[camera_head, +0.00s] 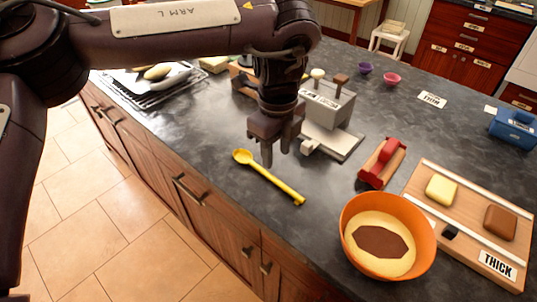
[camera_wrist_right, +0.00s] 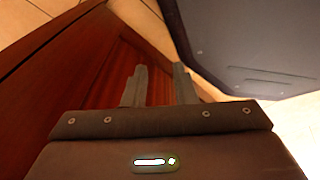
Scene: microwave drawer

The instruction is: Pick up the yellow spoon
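The yellow spoon (camera_head: 270,178) lies on the dark countertop near its front edge, its bowl at the upper left and its handle running to the lower right. My left gripper (camera_head: 278,150) points down just above and behind the spoon. Its fingers are apart with nothing between them, and it does not appear to touch the spoon. My right gripper (camera_wrist_right: 160,85) shows in the right wrist view, fingers apart and empty, low in front of the reddish wooden cabinet. The right gripper is not seen in the head view.
An orange bowl (camera_head: 350,225) stands to the right of the spoon. A red and wooden tool (camera_head: 382,163) and a grey device (camera_head: 328,104) lie behind it. A wooden board (camera_head: 460,229) with yellow and brown blocks is at the right. A wire rack (camera_head: 150,98) is at the left.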

